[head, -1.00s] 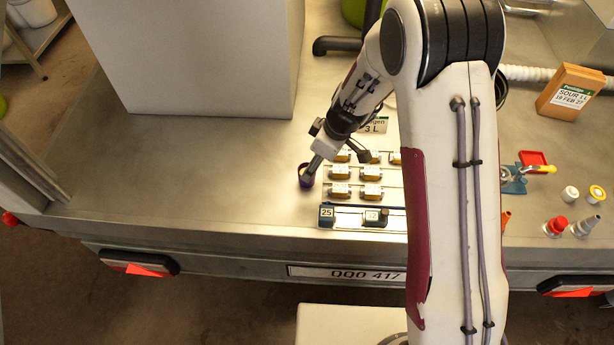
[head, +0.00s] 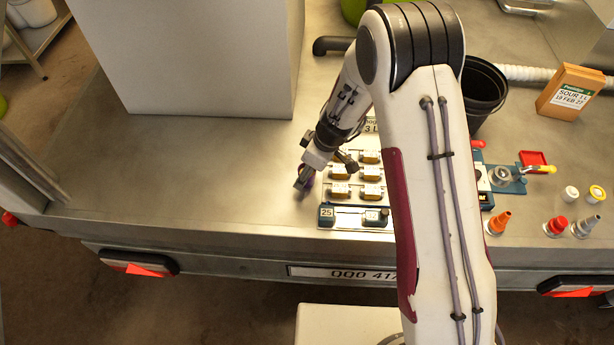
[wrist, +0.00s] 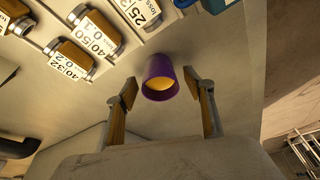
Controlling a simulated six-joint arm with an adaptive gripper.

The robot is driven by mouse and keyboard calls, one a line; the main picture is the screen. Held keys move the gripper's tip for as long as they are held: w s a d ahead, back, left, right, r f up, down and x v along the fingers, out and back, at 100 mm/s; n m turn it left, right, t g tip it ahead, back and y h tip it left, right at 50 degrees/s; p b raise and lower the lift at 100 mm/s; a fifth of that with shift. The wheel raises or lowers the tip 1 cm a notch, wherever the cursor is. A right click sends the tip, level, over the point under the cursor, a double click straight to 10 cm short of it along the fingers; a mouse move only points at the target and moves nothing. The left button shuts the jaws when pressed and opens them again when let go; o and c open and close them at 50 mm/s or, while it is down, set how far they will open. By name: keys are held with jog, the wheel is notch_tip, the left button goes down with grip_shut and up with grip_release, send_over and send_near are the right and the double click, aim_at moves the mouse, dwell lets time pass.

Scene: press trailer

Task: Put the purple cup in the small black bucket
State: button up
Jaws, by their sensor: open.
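The purple cup (wrist: 160,78) stands between the two spread fingers of my gripper (wrist: 168,98) in the wrist view, with its yellowish inside showing. The fingers are apart from its sides. In the head view my gripper (head: 304,182) is low over the metal deck, left of the rows of brass blocks, and hides most of the purple cup (head: 309,184). The black bucket (head: 484,92) stands at the back right, partly behind my arm.
A board with several brass blocks (head: 340,190) lies right beside the cup, with a front strip labelled 25 (head: 327,216). A large grey box (head: 200,60) stands behind. Orange and red nozzles (head: 497,222) stand at right. The deck's left side is clear.

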jog(key=c, duration=1.4)
jog(key=shift+r, duration=0.1)
notch_tip(320, 180, up, 10)
dwell(0.6)
